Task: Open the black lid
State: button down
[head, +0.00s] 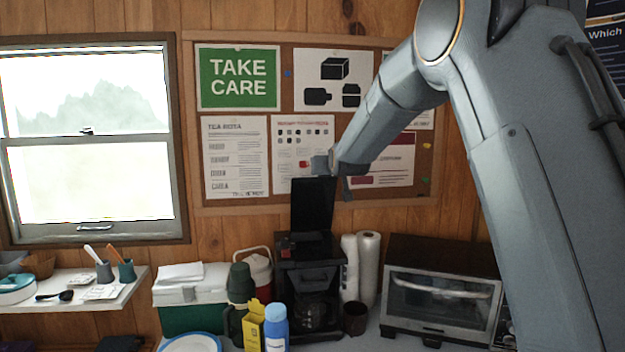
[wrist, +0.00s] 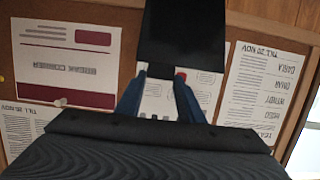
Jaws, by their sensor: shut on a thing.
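The black lid (head: 313,203) belongs to the black coffee maker (head: 309,290) on the counter and stands up nearly vertical above its body. My gripper (head: 320,166) is at the lid's top edge, in front of the notice board. In the wrist view the lid (wrist: 182,40) reaches in from the top of the picture, and the two blue-grey fingers of my gripper (wrist: 160,76) are at its near edge, shut on it. The exact contact is partly hidden. A glass jug sits low in the coffee maker.
A toaster oven (head: 441,303) and white rolls (head: 368,268) stand right of the coffee maker. A dark green flask (head: 240,287), a blue bottle (head: 276,326) and a yellow box (head: 253,324) stand to its left. The notice board (head: 283,122) is close behind my gripper.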

jog(key=shift+w+r, duration=0.25)
jog(key=shift+r, duration=0.3)
jog(key=c, duration=1.2)
grip_release()
jog(key=shift+s, duration=0.1)
jog(key=shift+f, duration=0.2)
jog(key=b+v, duration=0.2)
jog(key=v, duration=0.5)
jog(key=shift+s+b, duration=0.35)
jog(key=shift+s, duration=0.05)
jog(key=s+d+f+g, duration=0.2)
jog(key=s+f+g, duration=0.1)
jog(key=s+f, duration=0.65)
jog(key=s+d+f+g+h, duration=0.15)
jog(key=s+f+g, duration=0.25)
jog(key=s+f, duration=0.55)
jog(key=s+d+f+g, duration=0.2)
jog(key=s+f+g, duration=0.1)
jog(key=s+f, duration=0.6)
jog(key=s+d+f+g, duration=0.1)
jog(key=s+f+g, duration=0.3)
jog(key=s, duration=1.1)
notch_tip(320, 180, down, 3)
jog(key=shift+f+m, duration=0.2)
jog(key=shift+m, duration=0.2)
